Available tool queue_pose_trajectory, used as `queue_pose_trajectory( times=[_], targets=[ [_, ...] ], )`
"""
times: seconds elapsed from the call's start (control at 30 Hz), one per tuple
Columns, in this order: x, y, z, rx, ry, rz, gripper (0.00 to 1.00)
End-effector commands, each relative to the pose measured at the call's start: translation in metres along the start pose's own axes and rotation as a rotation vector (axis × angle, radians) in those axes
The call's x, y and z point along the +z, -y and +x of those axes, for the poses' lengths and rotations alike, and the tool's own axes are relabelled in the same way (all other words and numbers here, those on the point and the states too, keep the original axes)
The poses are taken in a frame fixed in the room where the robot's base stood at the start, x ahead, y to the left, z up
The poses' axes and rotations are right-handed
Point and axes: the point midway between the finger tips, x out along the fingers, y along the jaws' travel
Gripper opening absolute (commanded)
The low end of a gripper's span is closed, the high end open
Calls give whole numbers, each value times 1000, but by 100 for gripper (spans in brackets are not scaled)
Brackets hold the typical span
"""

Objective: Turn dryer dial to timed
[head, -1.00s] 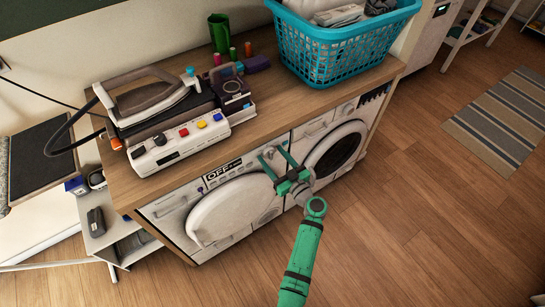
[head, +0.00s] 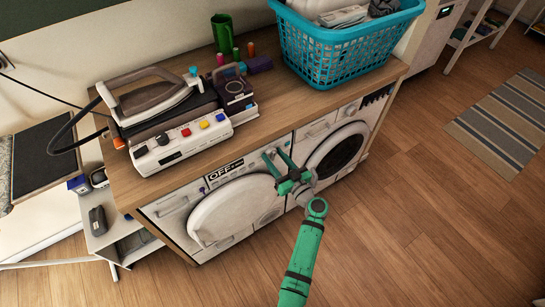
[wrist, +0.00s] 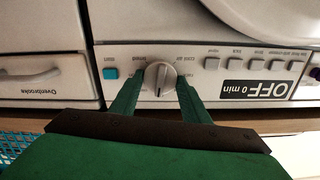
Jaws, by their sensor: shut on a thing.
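The dryer (head: 235,205) is the left white machine under the wooden counter, with a round door. Its dial (wrist: 159,78) is a pale round knob on the control panel, with a dark mark pointing toward the bottom of the wrist view. My green gripper (head: 275,152) reaches the panel from the front, and its fingers (wrist: 160,80) are shut on the dial, one on each side. In the head view the fingers largely hide the dial. The display (wrist: 262,91) reads "OFF 0 min", upside down in the wrist view. Some small print around the dial is blurred.
A second white machine (head: 340,148) stands to the right. On the counter (head: 270,112) are a blue laundry basket (head: 340,57), an iron (head: 155,97) and a white device with coloured buttons (head: 180,143). The wooden floor in front is clear.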

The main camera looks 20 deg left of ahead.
Motion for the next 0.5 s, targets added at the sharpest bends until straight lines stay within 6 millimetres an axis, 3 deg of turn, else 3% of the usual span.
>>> queue_pose_trajectory(
  times=[0.5],
  targets=[
    [0, -3, -1, 3, -1, 471, 20]
  ],
)
